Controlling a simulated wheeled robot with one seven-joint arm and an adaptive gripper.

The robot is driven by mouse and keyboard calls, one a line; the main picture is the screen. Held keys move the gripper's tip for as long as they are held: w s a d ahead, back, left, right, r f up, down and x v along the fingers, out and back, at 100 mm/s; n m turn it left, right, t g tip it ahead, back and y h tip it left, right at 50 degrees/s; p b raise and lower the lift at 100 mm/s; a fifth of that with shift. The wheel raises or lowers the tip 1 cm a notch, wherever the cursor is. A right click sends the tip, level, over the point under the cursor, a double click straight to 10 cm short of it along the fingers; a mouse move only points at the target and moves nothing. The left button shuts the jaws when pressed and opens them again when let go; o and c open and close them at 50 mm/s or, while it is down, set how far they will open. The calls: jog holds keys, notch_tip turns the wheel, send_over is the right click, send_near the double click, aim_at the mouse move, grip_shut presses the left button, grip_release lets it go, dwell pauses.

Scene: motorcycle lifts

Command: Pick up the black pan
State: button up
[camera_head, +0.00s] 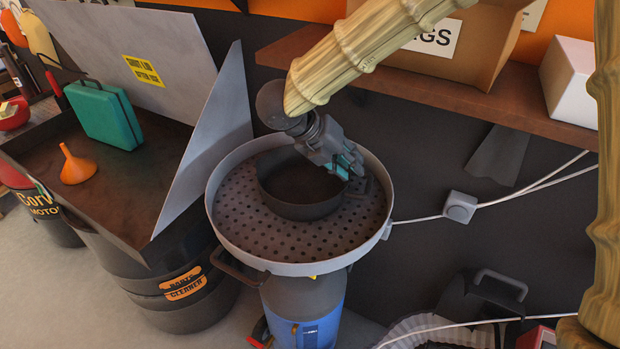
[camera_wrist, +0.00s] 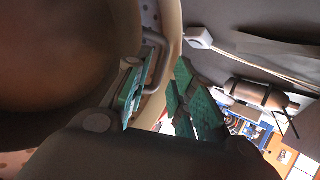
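The black pan (camera_head: 290,208) sits on a round perforated grey tray (camera_head: 235,222). A side handle (camera_head: 365,188) of the pan shows at its right. My gripper (camera_head: 347,167) is over the pan's right rim, close to that handle, pointing down to the right. In the wrist view the pan (camera_wrist: 60,50) fills the left side, and its looped handle (camera_wrist: 160,62) is just beyond the fingertips. The two teal-padded fingers of my gripper (camera_wrist: 158,92) are apart, with nothing clearly held between them. Whether a finger touches the pan cannot be told.
The tray has a raised rim and stands on a blue drum (camera_head: 308,310). A wooden shelf (camera_head: 440,92) with boxes is behind. A parts washer (camera_head: 45,150) with an upright lid, a teal case (camera_head: 105,115) and an orange funnel (camera_head: 77,167) is at left.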

aim_at(368, 183)
jog(key=shift+s+d+f+b, duration=0.75)
jog(key=shift+s+d+f, duration=0.2)
jog(key=shift+s, duration=0.05)
jog(key=w+f, duration=0.1)
jog(key=w+d+f+b, duration=0.1)
jog(key=shift+w+d+f, duration=0.1)
jog(key=shift+d+f, duration=0.1)
jog(key=shift+f, duration=0.2)
jog(key=d+f, duration=0.1)
jog(key=d+f+b, duration=0.1)
jog(key=shift+s+d, duration=0.3)
jog(key=shift+s, duration=0.05)
jog(key=shift+w+a+f, duration=0.1)
jog(key=shift+w+f, duration=0.05)
jog(key=shift+w, duration=0.25)
jog(key=shift+s, duration=0.2)
grip_shut()
